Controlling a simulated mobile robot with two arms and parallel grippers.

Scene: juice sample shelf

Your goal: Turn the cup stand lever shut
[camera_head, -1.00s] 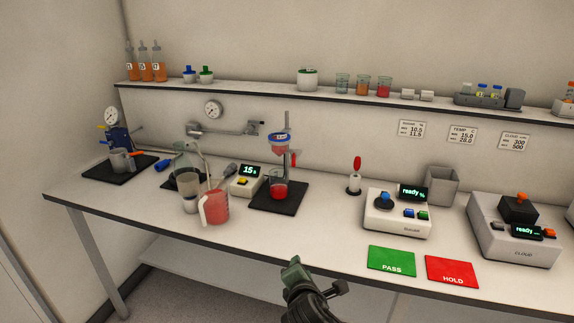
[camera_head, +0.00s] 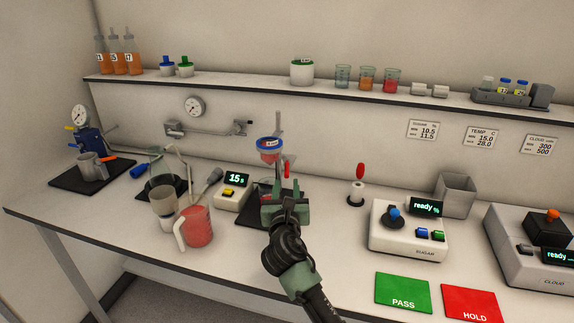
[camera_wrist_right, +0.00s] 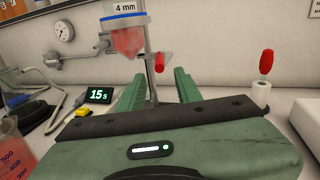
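The cup stand is a thin metal post (camera_wrist_right: 148,60) on a black base (camera_head: 243,216). It carries a blue-rimmed cup (camera_head: 269,147) with red liquid, marked 4 mm in the right wrist view (camera_wrist_right: 124,35). The beaker under the cup is mostly hidden by the gripper. My left gripper is out of view.
A timer (camera_head: 234,188) reading 15 s and a jug of red liquid (camera_head: 198,228) stand left of the gripper. A red-handled tool (camera_head: 358,180) and the sugar meter (camera_head: 407,240) stand to the right. The shelf (camera_head: 330,92) runs above.

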